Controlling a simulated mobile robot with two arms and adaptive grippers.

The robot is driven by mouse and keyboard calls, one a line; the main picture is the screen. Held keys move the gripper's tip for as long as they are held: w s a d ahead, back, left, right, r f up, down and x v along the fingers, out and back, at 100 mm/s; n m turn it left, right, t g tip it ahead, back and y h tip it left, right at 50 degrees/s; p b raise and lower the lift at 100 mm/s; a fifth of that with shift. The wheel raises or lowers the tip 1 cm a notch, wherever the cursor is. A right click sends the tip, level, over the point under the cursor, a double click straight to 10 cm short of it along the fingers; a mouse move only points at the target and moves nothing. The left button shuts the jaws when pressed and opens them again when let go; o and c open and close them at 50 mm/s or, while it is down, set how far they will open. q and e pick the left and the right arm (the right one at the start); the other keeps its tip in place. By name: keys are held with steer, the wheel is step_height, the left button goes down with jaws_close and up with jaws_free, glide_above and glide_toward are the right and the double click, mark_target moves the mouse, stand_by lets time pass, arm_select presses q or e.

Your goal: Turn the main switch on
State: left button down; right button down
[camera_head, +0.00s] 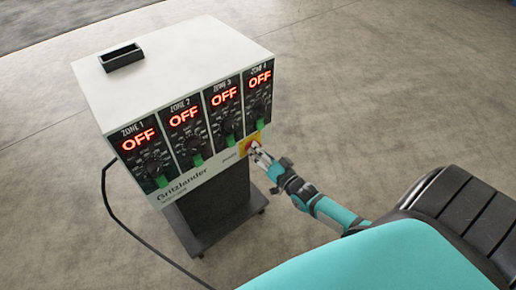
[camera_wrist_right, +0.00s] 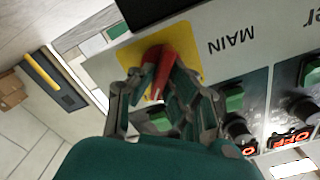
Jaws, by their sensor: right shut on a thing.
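The main switch is a red knob (camera_wrist_right: 158,58) on a yellow plate (camera_wrist_right: 186,46), beside the word MAIN in the right wrist view. In the head view its yellow plate (camera_head: 244,149) sits at the lower right corner of the control box's front. My right gripper (camera_head: 257,151) reaches it from the right. In the right wrist view the gripper (camera_wrist_right: 158,82) has its fingers on either side of the red knob and is shut on it. The fingers hide part of the knob. My left gripper is not in view.
The white control box (camera_head: 190,62) stands on a dark wheeled stand (camera_head: 215,215). Its front has several zone panels, each reading OFF, with dials and green switches (camera_head: 197,160). A black cable (camera_head: 106,205) runs down its left side. The concrete floor around is clear.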

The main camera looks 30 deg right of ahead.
steer(key=shift+m, duration=0.5)
steer(key=c, duration=1.4)
jaws_free()
steer(key=shift+o, duration=0.2)
steer(key=s+d, duration=0.1)
steer(key=s, duration=1.1)
